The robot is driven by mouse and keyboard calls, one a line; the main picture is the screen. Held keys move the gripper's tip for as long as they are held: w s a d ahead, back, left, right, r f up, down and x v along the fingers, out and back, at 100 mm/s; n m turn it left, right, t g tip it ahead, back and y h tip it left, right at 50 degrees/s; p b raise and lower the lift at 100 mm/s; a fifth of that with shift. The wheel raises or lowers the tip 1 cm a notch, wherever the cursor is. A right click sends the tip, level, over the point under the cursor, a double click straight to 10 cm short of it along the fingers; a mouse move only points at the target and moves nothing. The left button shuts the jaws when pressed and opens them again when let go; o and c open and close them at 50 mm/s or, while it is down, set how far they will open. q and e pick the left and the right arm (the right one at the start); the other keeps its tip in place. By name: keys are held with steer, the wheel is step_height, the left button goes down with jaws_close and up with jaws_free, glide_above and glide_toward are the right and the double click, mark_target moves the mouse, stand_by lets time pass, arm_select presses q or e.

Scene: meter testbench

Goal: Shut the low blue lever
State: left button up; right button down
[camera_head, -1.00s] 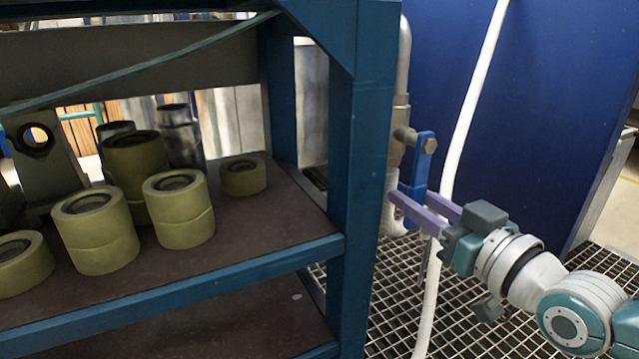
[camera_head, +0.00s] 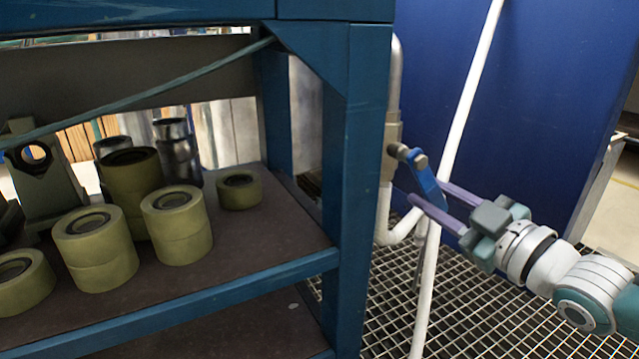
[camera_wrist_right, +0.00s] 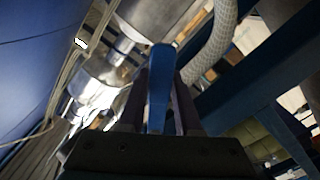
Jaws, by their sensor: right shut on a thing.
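The blue lever (camera_head: 424,176) is on a metal valve (camera_head: 393,135) on the vertical pipe behind the shelf post. It slants down and to the right from its pivot. My right gripper (camera_head: 432,200) has its two purple fingers on either side of the lever's lower end and is shut on it. In the right wrist view, the blue lever (camera_wrist_right: 160,85) stands between the fingers, with the metal valve body behind it. My left gripper is not in view.
A blue shelf rack (camera_head: 357,200) stands close left of the valve, holding several olive rollers (camera_head: 95,245). A white hose (camera_head: 462,120) runs down just right of the lever. A dark blue panel (camera_head: 540,110) stands behind. Grating (camera_head: 470,320) covers the floor.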

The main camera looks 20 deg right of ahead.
steer(key=n, duration=0.1)
steer(key=d+r+n+p, duration=0.1)
steer(key=shift+w+d+r+n, duration=0.1)
steer(key=shift+d+r+n, duration=0.2)
steer(key=shift+n, duration=0.1)
steer(key=r+n, duration=0.1)
steer(key=d+n+p, duration=0.1)
steer(key=shift+r+n, duration=0.35)
steer(key=shift+n, duration=0.05)
steer(key=r+n+p, duration=0.1)
steer(key=r+n, duration=0.1)
steer(key=n, duration=0.1)
steer(key=shift+d+p, duration=0.3)
steer(key=shift+p, duration=0.05)
steer(key=shift+d+r+n+p, duration=0.1)
steer(key=shift+r+n+p, duration=0.4)
steer(key=shift+n, duration=0.5)
steer(key=shift+r, duration=0.2)
steer(key=shift+w+n, duration=0.1)
steer(key=shift+n, duration=0.2)
steer(key=c, duration=0.6)
jaws_free()
